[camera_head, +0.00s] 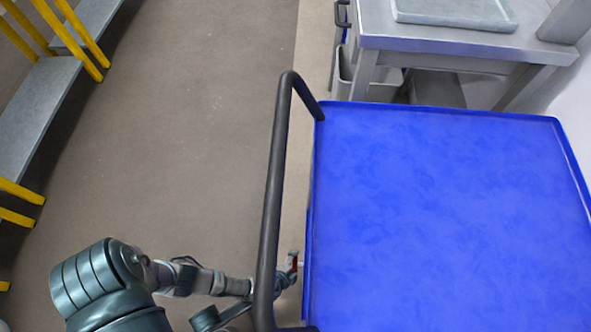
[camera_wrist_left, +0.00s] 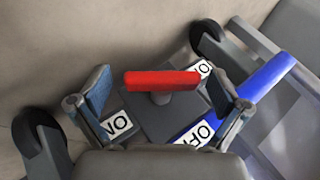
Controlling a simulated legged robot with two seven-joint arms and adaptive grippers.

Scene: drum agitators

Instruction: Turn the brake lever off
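The brake lever (camera_wrist_left: 162,81) has a red bar handle on a grey post and plate. In the left wrist view it lies crosswise between the two fingers of my left gripper (camera_wrist_left: 158,92), which are apart, one on each side of its ends. A white ON label (camera_wrist_left: 117,124) is at lower left and a partly covered OFF label (camera_wrist_left: 196,135) at lower right. Another partly hidden label (camera_wrist_left: 205,68) is behind the lever's right end. In the head view, my left gripper (camera_head: 289,270) is small beside the cart's left edge, with a bit of red there. My right gripper is out of view.
The blue cart top (camera_head: 440,200) is empty. Its dark handle (camera_head: 274,180) rises in front of my left forearm. Cart wheels (camera_wrist_left: 40,143) show in the wrist view. A grey table (camera_head: 440,42) stands behind, yellow-railed steps (camera_head: 40,90) at left. The floor between is clear.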

